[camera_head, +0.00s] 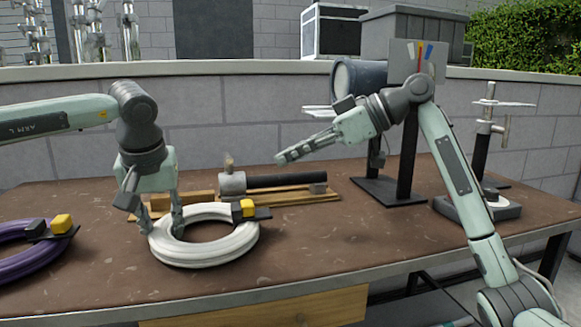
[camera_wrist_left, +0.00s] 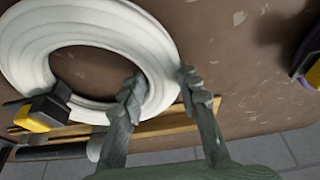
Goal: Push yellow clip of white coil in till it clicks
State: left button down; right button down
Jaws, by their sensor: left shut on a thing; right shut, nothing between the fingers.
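The white coil (camera_head: 203,252) lies flat on the brown table. Its yellow clip (camera_head: 243,209) sits on a black strap at the coil's right back side; in the left wrist view the clip (camera_wrist_left: 31,119) is at the lower left. My left gripper (camera_head: 163,225) points down at the coil's left rim. Its fingers, also in the left wrist view (camera_wrist_left: 160,85), straddle the ring, one inside the hole and one outside, shut on it. My right gripper (camera_head: 285,158) is shut and empty, held above the table, right of and higher than the clip. Whether the clip is fully seated cannot be told.
A purple coil (camera_head: 28,264) with its own yellow clip (camera_head: 61,223) lies at the left table edge. A wooden rack with a black-handled tool (camera_head: 285,180) lies behind the white coil. A lamp-like stand (camera_head: 390,188) is at the back right. The table's front right is clear.

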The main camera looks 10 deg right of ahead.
pick_arm(q)
jog(key=shift+d, duration=0.1)
jog(key=c, duration=1.1)
grip_release()
jog(key=shift+o, duration=0.4)
jog(key=shift+o, duration=0.7)
jog(key=shift+r, duration=0.1)
